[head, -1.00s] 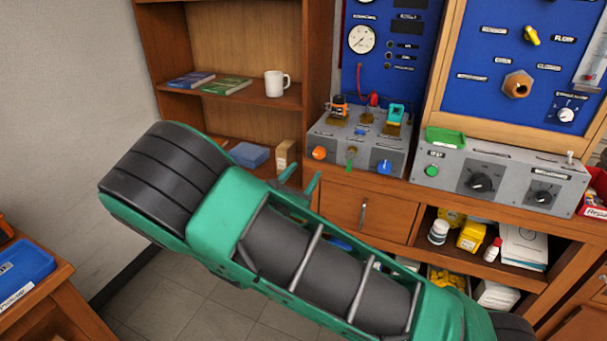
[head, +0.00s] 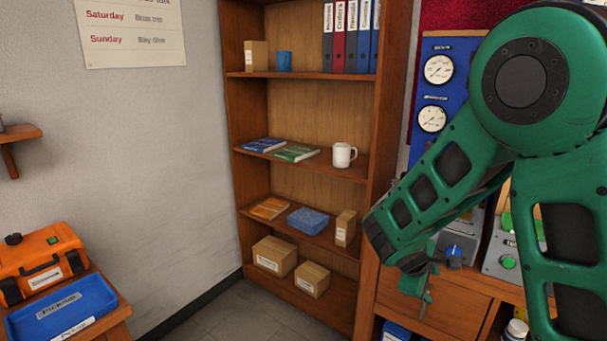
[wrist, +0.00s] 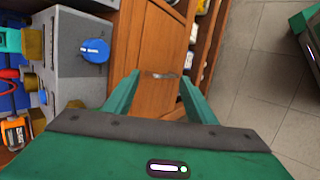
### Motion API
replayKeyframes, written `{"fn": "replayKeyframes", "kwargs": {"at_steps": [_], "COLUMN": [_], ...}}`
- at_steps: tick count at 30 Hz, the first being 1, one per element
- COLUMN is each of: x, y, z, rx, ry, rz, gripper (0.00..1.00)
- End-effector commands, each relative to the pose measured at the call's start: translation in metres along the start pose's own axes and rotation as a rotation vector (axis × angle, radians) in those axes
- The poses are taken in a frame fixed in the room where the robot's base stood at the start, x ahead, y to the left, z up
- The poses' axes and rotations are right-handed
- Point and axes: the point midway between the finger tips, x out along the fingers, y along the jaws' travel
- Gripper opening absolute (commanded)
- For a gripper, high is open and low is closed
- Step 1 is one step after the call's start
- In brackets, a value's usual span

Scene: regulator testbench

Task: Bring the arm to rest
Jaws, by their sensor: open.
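My gripper (head: 424,290) is in the right part of the head view, at the end of my green and black arm, which is bent with its elbow high at the right. The gripper points down in front of the wooden bench drawer (head: 455,312). In the wrist view my gripper (wrist: 160,84) has its two green fingers apart with nothing between them. The drawer front and its handle (wrist: 160,75) show beyond the fingertips. Contact with the drawer cannot be made out.
The grey test box with a blue knob (wrist: 95,50) lies close beside the gripper. A bookshelf (head: 367,200) with a white mug (head: 343,155) stands left of the arm. A blue tray (head: 65,306) and orange case (head: 40,262) are far left. Floor (head: 235,318) between is clear.

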Motion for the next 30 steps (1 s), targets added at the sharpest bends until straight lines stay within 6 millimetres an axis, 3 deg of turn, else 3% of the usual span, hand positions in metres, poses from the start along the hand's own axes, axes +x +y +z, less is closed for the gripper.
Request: {"fn": "replayKeyframes", "kwargs": {"at_steps": [12, 24, 27, 30], "x": [-0.073, -0.149, -0.159, -0.145], "y": [-0.016, -0.035, -0.041, -0.049], "z": [0.059, 0.097, 0.109, 0.151], "rx": [0.609, 0.958, 1.021, 1.098], "ry": [0.160, 0.233, 0.225, 0.104], "rz": [-0.338, -0.513, -0.537, -0.556], "gripper": [0.51, 0.51, 0.51, 0.51]}}
